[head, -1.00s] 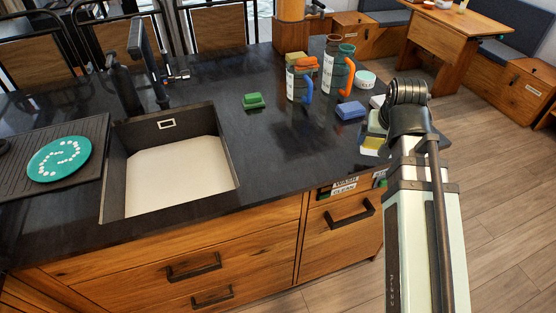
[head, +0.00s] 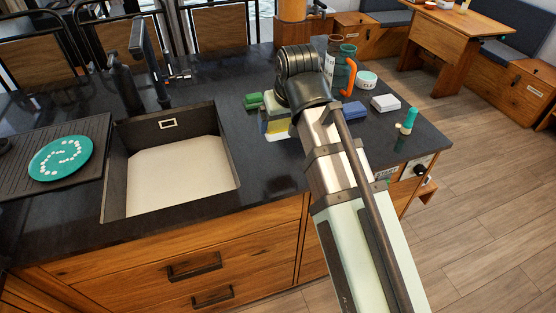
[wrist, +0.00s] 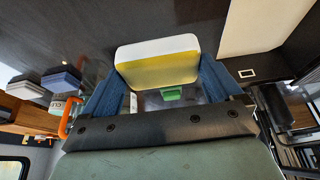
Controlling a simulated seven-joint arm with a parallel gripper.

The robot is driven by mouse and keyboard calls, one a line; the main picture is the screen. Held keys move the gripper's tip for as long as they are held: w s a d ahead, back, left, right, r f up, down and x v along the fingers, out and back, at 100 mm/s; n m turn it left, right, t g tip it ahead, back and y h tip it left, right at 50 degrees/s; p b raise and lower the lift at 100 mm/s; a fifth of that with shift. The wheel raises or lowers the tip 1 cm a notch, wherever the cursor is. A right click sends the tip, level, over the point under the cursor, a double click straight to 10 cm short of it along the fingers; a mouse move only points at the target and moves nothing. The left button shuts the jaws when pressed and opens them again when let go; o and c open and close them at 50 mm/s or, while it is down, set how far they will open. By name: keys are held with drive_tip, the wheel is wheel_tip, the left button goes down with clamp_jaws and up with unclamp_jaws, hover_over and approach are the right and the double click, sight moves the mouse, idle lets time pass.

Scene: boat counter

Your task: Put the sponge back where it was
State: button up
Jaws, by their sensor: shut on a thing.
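A yellow and white sponge (wrist: 157,62) is held between the two blue fingers of my gripper (wrist: 160,78) in the wrist view. In the head view the sponge (head: 277,131) shows low in my gripper (head: 272,118), over the counter right of the sink. It appears to be above the surface; the exact gap is hard to tell. A green sponge (head: 254,101) lies on the counter just left of my gripper. A blue sponge (head: 353,110) and a white block (head: 385,103) lie to the right of my arm.
The sink (head: 170,175) is at the left, with a black faucet (head: 145,55) behind it. A mug with an orange handle (head: 350,77) and a white tub (head: 367,79) stand behind my arm. A green-topped item (head: 408,121) stands near the right counter edge.

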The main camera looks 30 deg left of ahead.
drive_tip(key=shift+s+a, duration=0.2)
drive_tip(key=shift+f, duration=4.95)
drive_tip(key=shift+f, duration=0.1)
drive_tip(key=o, duration=0.7)
drive_tip(key=shift+v, duration=6.15)
